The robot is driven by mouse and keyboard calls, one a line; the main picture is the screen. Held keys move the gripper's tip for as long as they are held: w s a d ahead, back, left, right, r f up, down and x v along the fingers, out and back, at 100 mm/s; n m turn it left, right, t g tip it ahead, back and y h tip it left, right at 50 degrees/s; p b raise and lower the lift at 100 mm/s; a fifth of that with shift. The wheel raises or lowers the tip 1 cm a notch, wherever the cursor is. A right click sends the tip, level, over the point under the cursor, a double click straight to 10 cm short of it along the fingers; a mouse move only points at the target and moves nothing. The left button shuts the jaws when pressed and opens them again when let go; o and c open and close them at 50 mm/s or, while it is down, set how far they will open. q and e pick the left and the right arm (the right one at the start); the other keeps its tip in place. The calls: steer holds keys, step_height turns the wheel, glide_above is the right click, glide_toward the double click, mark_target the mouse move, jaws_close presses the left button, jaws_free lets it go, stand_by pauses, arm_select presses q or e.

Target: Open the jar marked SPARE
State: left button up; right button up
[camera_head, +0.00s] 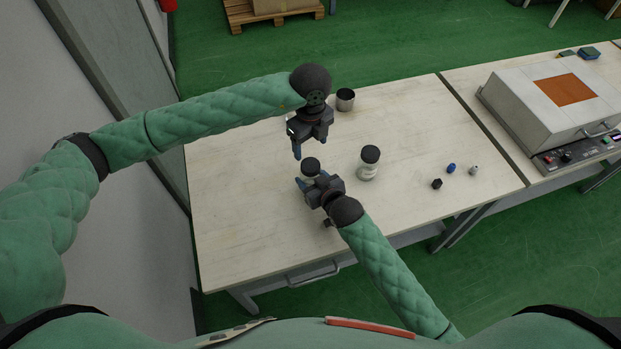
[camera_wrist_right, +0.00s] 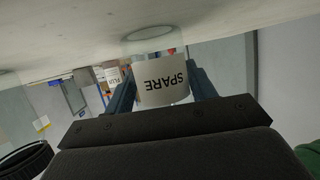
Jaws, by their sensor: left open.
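The jar marked SPARE (camera_wrist_right: 160,82) shows its label upside down in the right wrist view, with a finger on each side of it. In the head view this jar is a glass jar with a black lid (camera_head: 310,164), standing on the table. My right gripper (camera_head: 308,184) is closed around its body; the fingers partly hide it. My left gripper (camera_head: 309,151) is open and empty, pointing down just above the lid. The lid looks to be on the jar.
A second black-lidded glass jar (camera_head: 369,165) stands to the right. Small dark (camera_head: 437,184), blue (camera_head: 451,168) and grey (camera_head: 474,170) parts lie farther right. A boxy device (camera_head: 520,105) stands on the adjoining table. The table's left side is clear.

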mark_target(310, 165)
jaws_close()
arm_select(q)
steer(key=m, duration=1.2)
steer(key=shift+m, duration=0.4)
steer(key=m, duration=0.6)
steer(key=shift+m, duration=0.4)
steer(key=m, duration=2.9)
steer(key=shift+m, duration=0.4)
arm_select(e)
steer(key=shift+f, duration=0.1)
arm_select(q)
steer(key=shift+f, duration=4)
